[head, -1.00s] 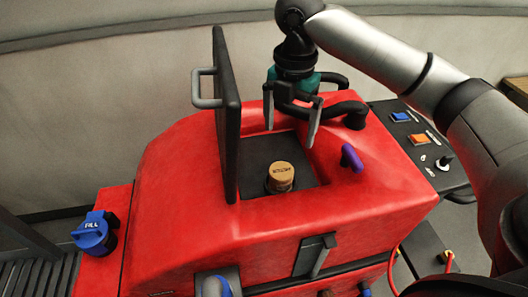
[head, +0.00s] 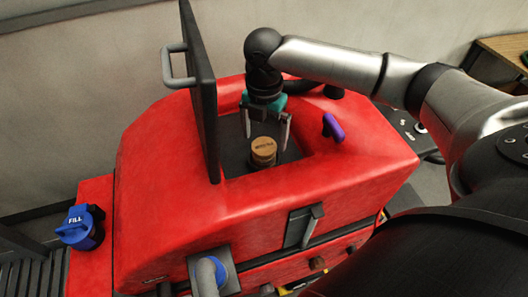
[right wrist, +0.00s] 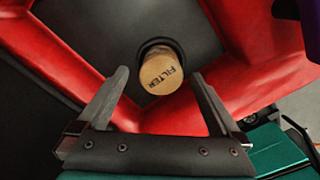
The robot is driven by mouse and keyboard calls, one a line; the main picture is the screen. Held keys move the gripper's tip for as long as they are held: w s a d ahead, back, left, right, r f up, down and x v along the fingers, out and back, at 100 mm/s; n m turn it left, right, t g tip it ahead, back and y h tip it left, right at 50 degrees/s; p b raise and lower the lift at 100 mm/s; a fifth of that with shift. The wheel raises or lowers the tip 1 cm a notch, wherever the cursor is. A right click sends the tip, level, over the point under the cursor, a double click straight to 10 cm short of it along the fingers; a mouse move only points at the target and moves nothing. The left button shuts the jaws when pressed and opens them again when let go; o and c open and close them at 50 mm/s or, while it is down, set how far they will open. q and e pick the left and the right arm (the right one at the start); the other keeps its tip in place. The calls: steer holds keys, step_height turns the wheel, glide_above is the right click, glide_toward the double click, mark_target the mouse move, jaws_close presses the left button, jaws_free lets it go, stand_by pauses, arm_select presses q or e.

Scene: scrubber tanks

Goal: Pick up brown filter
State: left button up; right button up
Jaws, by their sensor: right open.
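The brown filter (head: 263,150) is a short cylinder with a dark label, set upright in the dark recess (head: 234,160) in the top of the red machine. In the right wrist view the filter (right wrist: 162,73) reads "FILTER" and sits in a dark round seat, ahead of the fingers and between their lines. My right gripper (head: 265,130) is open and empty, pointing down into the recess just behind and above the filter. In the right wrist view its two fingers (right wrist: 165,82) stand apart, not touching it. My left gripper is not in view.
The dark lid (head: 200,90) stands open on the recess's left side. A purple knob (head: 333,127) sits on the red body (head: 160,170) to the right. A blue FILL cap (head: 81,226) is at the left. Red walls surround the recess.

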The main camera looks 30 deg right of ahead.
mark_target(265, 144)
step_height(265, 144, down, 4)
steer(key=shift+s, duration=0.15)
jaws_close()
stand_by(0.8)
